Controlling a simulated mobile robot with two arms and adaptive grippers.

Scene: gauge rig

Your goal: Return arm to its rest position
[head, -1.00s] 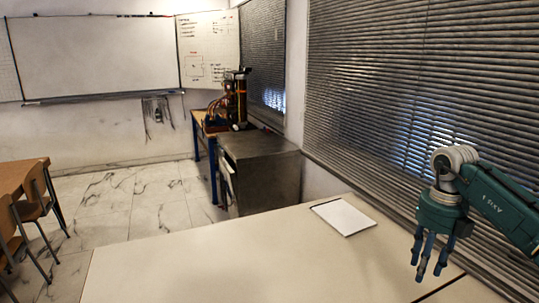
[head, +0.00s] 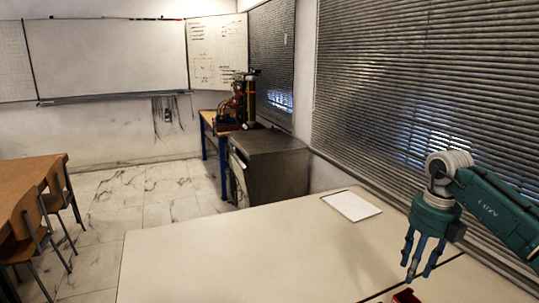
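My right arm comes in from the right edge in the head view. Its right gripper (head: 420,262) hangs over the right part of the cream table (head: 240,255), fingers pointing down. The blue fingers are spread apart with nothing seen between them. A small red object (head: 406,296) shows at the bottom edge, just below the fingers and mostly cut off; I cannot tell what it is. My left gripper is out of view.
A white sheet or pad (head: 350,205) lies near the table's back right. A dark metal cabinet (head: 272,165) stands behind the table. Window blinds (head: 410,100) run close along the right, beside my arm. Wooden chairs (head: 28,225) and a desk stand at left.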

